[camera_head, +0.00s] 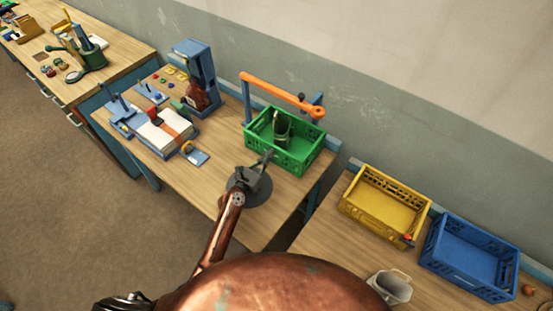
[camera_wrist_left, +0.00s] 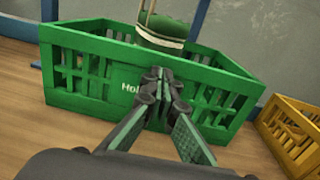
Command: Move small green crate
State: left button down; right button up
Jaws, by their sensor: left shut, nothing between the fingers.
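The small green crate (camera_head: 288,160) stands upright on the wooden workbench, under an orange-barred frame. A dark green cylindrical thing (camera_head: 282,127) with a pale band is inside it, and shows in the left wrist view (camera_wrist_left: 163,30). My left gripper (camera_head: 267,160) is shut and empty at the crate's near side. My right gripper is not in view.
The orange bar (camera_head: 280,93) spans above the crate's back. A blue press-like machine (camera_head: 195,75) and a pale board (camera_head: 160,133) stand to the left. A yellow crate (camera_head: 385,208), a blue crate (camera_head: 470,258) and a pale scoop (camera_head: 391,287) are on the right-hand bench, across a gap.

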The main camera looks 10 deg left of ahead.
pick_arm(q)
jog(key=shift+s+f, duration=0.1)
jog(key=shift+s, duration=0.05)
jog(key=v, duration=0.9)
jog(key=shift+a, duration=0.2)
jog(key=v, duration=0.3)
jog(key=shift+s, duration=0.25)
jog(key=shift+s+a, duration=0.25)
jog(key=shift+s, duration=0.2)
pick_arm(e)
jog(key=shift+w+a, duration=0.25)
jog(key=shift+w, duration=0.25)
